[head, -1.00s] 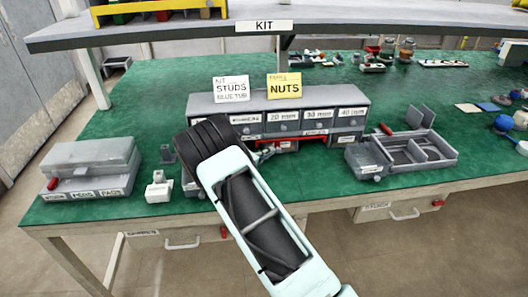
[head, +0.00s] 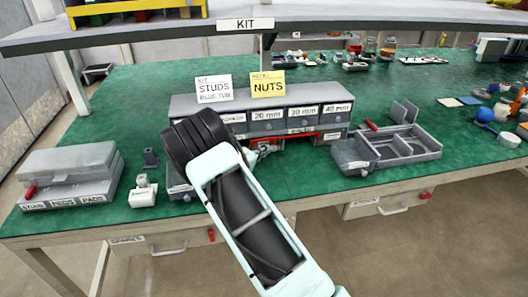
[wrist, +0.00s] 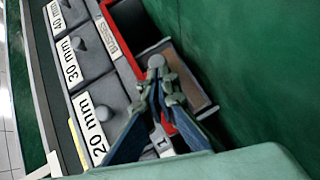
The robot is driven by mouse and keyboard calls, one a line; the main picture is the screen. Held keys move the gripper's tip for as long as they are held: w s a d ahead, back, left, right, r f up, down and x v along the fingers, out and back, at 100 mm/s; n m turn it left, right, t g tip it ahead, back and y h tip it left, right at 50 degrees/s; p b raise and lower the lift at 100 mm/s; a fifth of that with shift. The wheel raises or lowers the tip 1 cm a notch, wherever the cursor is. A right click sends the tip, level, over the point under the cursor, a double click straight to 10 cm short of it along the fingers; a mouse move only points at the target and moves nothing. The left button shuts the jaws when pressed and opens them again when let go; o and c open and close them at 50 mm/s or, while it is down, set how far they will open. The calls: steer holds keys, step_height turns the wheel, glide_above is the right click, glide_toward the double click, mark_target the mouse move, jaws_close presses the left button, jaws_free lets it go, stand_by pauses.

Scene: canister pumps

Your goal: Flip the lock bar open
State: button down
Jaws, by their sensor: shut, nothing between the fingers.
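A red bar (head: 290,138) runs along the lower front of the grey drawer cabinet (head: 335,96), under the drawers. I take it for the lock bar. It also shows as a red strip in the wrist view (wrist: 124,62), beside the BUSHES label. My gripper (wrist: 157,70) is shut and empty, its fingertips close together near the red strip. I cannot tell whether they touch it. In the head view my gripper (head: 255,150) is small and partly hidden by my arm, near the left part of the bar. My arm also hides the cabinet's lower left.
An open grey tray (head: 425,148) with dividers stands to the right. A lidded grey box (head: 68,162) and a small white block (head: 143,192) stand to the left. STUDS (head: 214,88) and NUTS (head: 268,84) cards stand on the cabinet. Green tabletop is clear in front of the cabinet's right half.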

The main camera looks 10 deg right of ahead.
steer(key=a, duration=0.1)
steer(key=a+r+b, duration=0.1)
steer(key=a, duration=0.3)
steer(key=shift+s+r+b, duration=0.25)
steer(key=shift+s+b, duration=0.05)
steer(key=shift+s, duration=0.1)
steer(key=v, duration=0.8)
steer(key=shift+s, duration=0.35)
